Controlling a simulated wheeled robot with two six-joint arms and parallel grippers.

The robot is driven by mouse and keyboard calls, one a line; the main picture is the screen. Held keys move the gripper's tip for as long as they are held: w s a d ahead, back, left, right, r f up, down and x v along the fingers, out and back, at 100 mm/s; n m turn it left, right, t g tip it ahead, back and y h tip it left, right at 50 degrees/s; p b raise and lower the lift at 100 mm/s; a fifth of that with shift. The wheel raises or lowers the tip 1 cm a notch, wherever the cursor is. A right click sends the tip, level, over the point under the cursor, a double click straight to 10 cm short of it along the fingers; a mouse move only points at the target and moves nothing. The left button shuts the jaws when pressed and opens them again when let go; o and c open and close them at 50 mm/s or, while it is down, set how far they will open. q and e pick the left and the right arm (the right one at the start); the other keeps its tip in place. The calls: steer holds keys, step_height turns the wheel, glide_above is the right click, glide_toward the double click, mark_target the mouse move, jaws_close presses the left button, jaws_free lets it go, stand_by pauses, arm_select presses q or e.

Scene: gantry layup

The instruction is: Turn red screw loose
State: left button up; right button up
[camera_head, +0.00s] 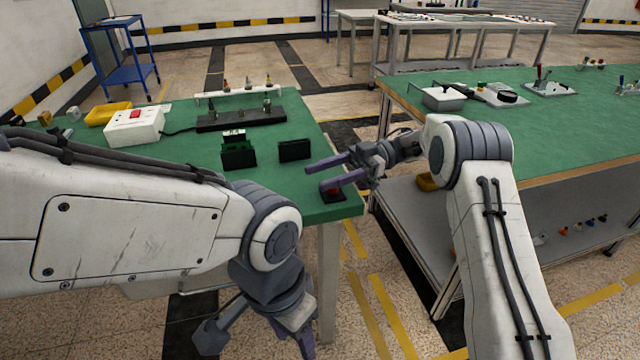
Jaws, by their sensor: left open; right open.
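A small red screw (334,191) sits on a dark base (336,198) near the front right corner of the left green table (220,205). My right gripper (316,178) reaches in from the right, with its two purple fingers apart and pointing left. Its lower finger passes just over the red screw and hides part of it; I cannot tell whether they touch. My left gripper (256,345) hangs low in front of the table, pointing down, open and with nothing visible between its fingers.
Two black blocks (294,150), one holding a green board (234,136), stand behind the screw. Farther back are a white box with a red switch (134,125), a yellow tray (107,113) and a black rack (241,119). A gap separates the right green table (520,140).

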steer(key=s+d+r+p, duration=0.5)
steer(key=d+p, duration=0.4)
steer(key=p, duration=0.2)
steer(key=shift+r, duration=0.55)
steer(key=m+t+y+b, duration=0.1)
steer(key=m+t+b, duration=1)
steer(key=t+b, duration=0.45)
glide_toward(333, 189)
steer(key=f, duration=0.1)
steer(key=shift+t, duration=0.55)
steer(key=x, duration=1)
steer(key=shift+w+a+r+b, duration=0.1)
steer(key=shift+w+r+b, duration=0.05)
steer(key=shift+w+b, duration=0.15)
steer(key=shift+c, duration=0.3)
jaws_close()
